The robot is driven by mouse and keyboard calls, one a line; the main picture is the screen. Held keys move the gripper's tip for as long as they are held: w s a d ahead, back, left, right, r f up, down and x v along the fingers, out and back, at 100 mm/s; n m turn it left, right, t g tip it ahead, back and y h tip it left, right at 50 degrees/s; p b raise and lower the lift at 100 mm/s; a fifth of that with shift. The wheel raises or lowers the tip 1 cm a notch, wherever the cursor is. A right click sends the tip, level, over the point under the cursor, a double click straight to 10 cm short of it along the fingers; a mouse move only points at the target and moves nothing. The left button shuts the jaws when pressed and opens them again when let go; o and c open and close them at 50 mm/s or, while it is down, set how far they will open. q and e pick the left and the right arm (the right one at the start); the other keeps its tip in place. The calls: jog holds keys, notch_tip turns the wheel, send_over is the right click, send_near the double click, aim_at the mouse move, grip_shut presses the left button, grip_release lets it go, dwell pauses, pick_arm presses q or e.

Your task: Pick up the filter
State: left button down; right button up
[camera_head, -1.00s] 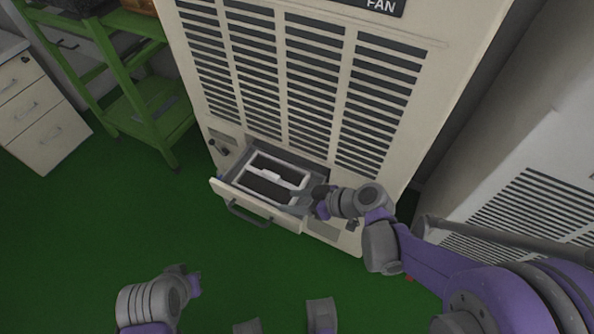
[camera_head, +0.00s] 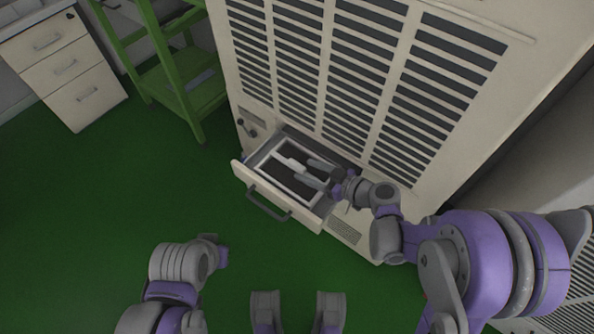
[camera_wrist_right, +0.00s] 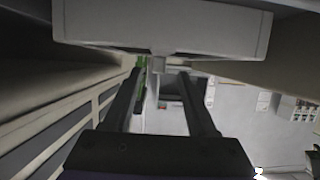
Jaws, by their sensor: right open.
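The filter (camera_head: 267,168), a white frame with a dark inside and a white handle (camera_head: 290,163), lies in the pulled-out drawer (camera_head: 240,172) of the beige fan cabinet. My right gripper (camera_head: 306,170) is open over the filter, its two fingers pointing left toward the handle. In the right wrist view the open fingers (camera_wrist_right: 160,75) reach toward a pale block (camera_wrist_right: 160,28) with a small tab between the tips. I cannot tell there whether they touch it. My left arm is low at the left, away from the drawer; its gripper (camera_head: 222,256) shows too little to tell its state.
The drawer's front has a dark bar handle (camera_head: 267,204). The louvred fan cabinet (camera_head: 405,165) rises behind it. A green shelf rack (camera_head: 180,85) and a white drawer unit (camera_head: 65,65) stand at the left. The green floor (camera_head: 90,215) is clear before them.

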aim_at(302, 168)
jog(key=x, duration=0.3)
jog(key=shift+w+a+f, duration=0.1)
jog(key=shift+w+f, duration=0.05)
jog(key=shift+w, duration=0.1)
grip_shut()
